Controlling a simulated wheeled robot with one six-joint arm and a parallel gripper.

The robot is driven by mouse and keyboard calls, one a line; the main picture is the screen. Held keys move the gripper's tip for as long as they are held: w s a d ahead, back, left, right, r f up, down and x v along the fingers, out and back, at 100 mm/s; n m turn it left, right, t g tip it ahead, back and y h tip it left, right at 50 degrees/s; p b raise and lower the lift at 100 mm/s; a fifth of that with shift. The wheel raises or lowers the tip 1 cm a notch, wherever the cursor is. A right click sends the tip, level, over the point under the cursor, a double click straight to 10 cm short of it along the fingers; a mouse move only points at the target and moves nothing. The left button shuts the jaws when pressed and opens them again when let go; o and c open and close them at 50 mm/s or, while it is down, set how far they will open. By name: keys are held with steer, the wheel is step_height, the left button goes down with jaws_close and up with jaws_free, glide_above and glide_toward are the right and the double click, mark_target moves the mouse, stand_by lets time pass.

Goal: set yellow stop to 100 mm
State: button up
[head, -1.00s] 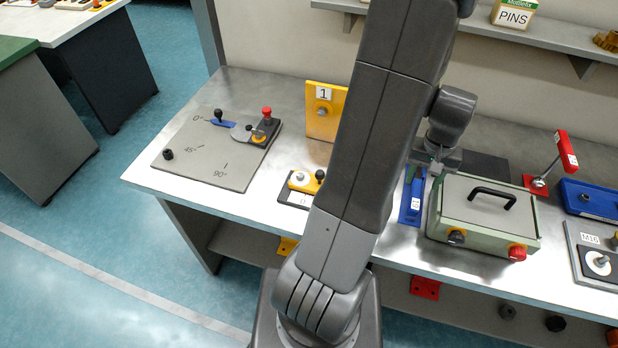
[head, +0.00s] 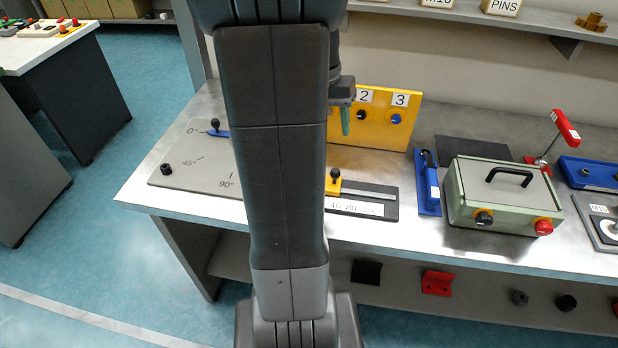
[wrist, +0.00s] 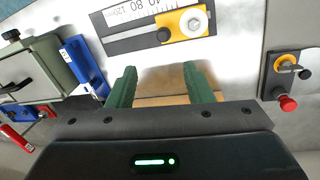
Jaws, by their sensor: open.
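The yellow stop (head: 333,187), with a black knob, sits on the dark slide with a white scale (head: 375,208); my arm hides the slide's left end. The exact setting cannot be read. My gripper (wrist: 160,84) has its green fingers apart and empty, short of the slide in that view. In the head view its fingertip (head: 346,122) shows in front of the yellow numbered panel.
The yellow panel (head: 377,118) stands upright behind the slide. A blue holder (head: 428,185) and a green-grey box (head: 500,195) with handle stand to the right. The angle plate (head: 195,165) lies left, partly behind my arm. Bare bench shows between slide and blue holder.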

mark_target(335, 169)
steer(key=f, duration=0.4)
steer(key=d+f, duration=0.1)
steer(key=f, duration=0.3)
steer(key=s+f, duration=0.1)
steer(key=f, duration=0.4)
steer(key=shift+s+d, duration=0.1)
steer(key=shift+d, duration=0.05)
steer(key=shift+c, duration=0.5)
